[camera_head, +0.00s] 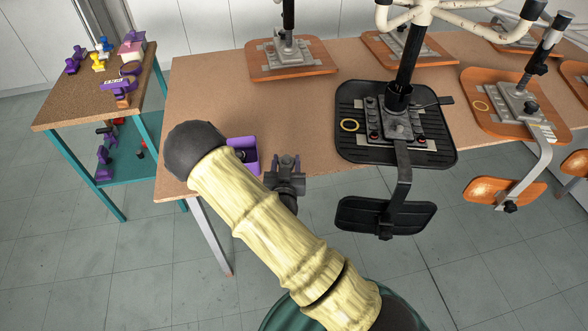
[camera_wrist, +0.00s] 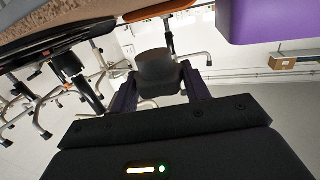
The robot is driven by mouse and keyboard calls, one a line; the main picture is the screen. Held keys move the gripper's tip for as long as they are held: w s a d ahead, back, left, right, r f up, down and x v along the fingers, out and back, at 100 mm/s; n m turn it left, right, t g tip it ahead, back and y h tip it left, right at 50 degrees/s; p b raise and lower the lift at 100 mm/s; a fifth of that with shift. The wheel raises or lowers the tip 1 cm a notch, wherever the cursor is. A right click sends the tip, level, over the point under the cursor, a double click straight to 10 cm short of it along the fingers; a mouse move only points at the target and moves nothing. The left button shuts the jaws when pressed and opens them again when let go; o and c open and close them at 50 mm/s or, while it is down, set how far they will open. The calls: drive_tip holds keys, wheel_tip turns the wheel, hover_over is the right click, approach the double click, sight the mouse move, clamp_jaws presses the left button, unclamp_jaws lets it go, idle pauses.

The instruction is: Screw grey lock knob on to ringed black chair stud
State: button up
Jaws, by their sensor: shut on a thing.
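My gripper (camera_head: 284,162) is in front of the table's front edge, left of the black chair. In the wrist view its dark purple fingers (camera_wrist: 160,82) are shut on a dark grey knob (camera_wrist: 158,69). In the head view the knob cannot be told apart from the fingers. The black chair's seat (camera_head: 347,98) lies upside down on the table with a yellow ring (camera_head: 349,125) on it. A bent metal bar (camera_head: 403,165) runs from its plate to the black backrest (camera_head: 355,214), which hangs off the front edge. I cannot make out the stud clearly. Knob and chair are apart.
A purple holder (camera_head: 248,147) stands at the front left of the table (camera_head: 200,85). Orange chairs (camera_head: 290,72) lie behind and to the right (camera_head: 480,85). A teal-legged side table (camera_head: 60,112) with purple and yellow parts stands at left. Floor before the table is open.

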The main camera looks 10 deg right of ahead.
sight(289, 158)
drive_tip(key=s+a+f+m+g+h+b, duration=0.2)
drive_tip(key=s+a+f+m+h+b, duration=0.2)
drive_tip(key=b, duration=0.7)
drive_tip(key=shift+s+a+h, duration=0.8)
drive_tip(key=shift+s+a, duration=0.1)
drive_tip(key=shift+s, duration=0.25)
drive_tip(key=b+x, duration=0.1)
drive_tip(key=x, duration=1.2)
drive_tip(key=shift+w+d+r, duration=0.1)
drive_tip(key=shift+w+d, duration=0.05)
drive_tip(key=shift+w, duration=0.1)
drive_tip(key=shift+f+x, duration=0.25)
drive_tip(key=shift+x, duration=0.9)
drive_tip(key=shift+f+x, duration=0.2)
drive_tip(key=shift+x, duration=0.9)
drive_tip(key=shift+f, duration=0.1)
